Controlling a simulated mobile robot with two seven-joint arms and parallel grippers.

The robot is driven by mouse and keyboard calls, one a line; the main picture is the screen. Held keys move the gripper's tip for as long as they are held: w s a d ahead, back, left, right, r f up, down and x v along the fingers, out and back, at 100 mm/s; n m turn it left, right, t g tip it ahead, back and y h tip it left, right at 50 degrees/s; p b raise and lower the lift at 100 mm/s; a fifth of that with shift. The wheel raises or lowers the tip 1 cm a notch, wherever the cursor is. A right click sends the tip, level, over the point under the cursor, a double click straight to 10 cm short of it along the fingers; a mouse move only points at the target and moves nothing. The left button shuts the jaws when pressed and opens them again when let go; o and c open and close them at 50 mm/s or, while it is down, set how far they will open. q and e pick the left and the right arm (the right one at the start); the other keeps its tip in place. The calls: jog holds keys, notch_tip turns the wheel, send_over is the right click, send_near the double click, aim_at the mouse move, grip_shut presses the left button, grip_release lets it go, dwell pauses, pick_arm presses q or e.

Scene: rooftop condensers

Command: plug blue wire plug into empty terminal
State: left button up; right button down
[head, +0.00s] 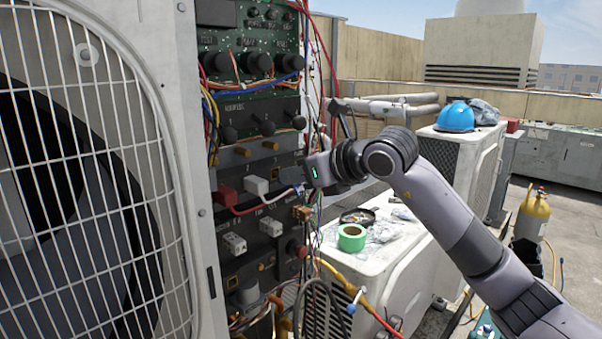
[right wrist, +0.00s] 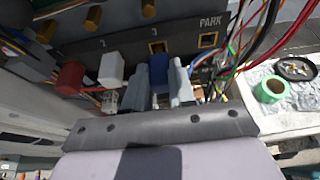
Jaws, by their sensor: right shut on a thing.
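My right gripper (head: 295,178) is at the open electrical panel, level with the row of red and white plugs. In the right wrist view its fingers (right wrist: 160,92) are shut on the blue plug (right wrist: 178,72), just in front of the panel face. Gold-rimmed empty terminals show beyond it, one under the "3" (right wrist: 157,47) and one by "PARK" (right wrist: 207,40). Whether the plug touches a socket I cannot tell. The red plug (head: 226,194) and white plug (head: 256,185) sit in terminals to the left. The left gripper is not in view.
Loose coloured wires hang along the panel's right edge, close to the gripper. A fan grille (head: 90,190) stands at left. A condenser unit (head: 375,262) carries green tape (head: 352,238). A blue hard hat (head: 455,117) sits on another unit.

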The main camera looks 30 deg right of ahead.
jog(key=shift+w+a, duration=0.3)
jog(key=shift+w, duration=0.55)
dwell(1.0)
jog(key=c, duration=0.9)
grip_release()
jog(key=shift+o, duration=0.2)
